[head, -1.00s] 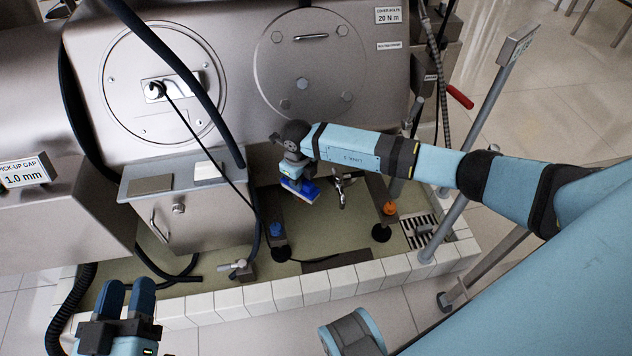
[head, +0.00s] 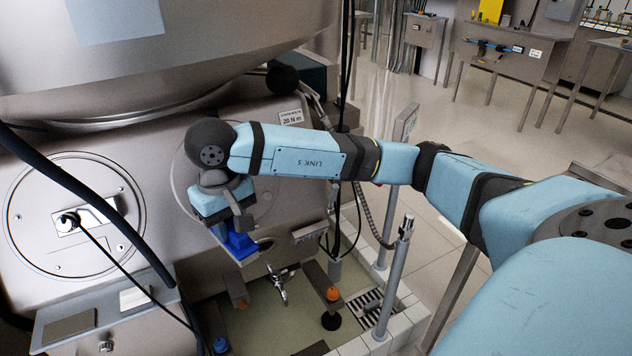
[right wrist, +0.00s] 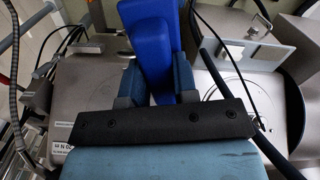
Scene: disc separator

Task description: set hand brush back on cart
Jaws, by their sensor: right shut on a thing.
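The hand brush (head: 238,243) is blue and hangs below my right gripper (head: 235,224) in the head view, in front of the steel machine face. The gripper is shut on it, and its bristles are hard to make out here. In the right wrist view the blue brush (right wrist: 153,50) stands between the two fingers of the gripper (right wrist: 158,85). I cannot pick out the cart for certain. My left gripper is not in view.
The separator's steel body (head: 180,60) fills the upper left. A tiled kerb (head: 385,330) edges the floor basin, with a grey post (head: 395,280) beside it. Steel benches (head: 500,62) stand at the back right, across open tiled floor (head: 450,150).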

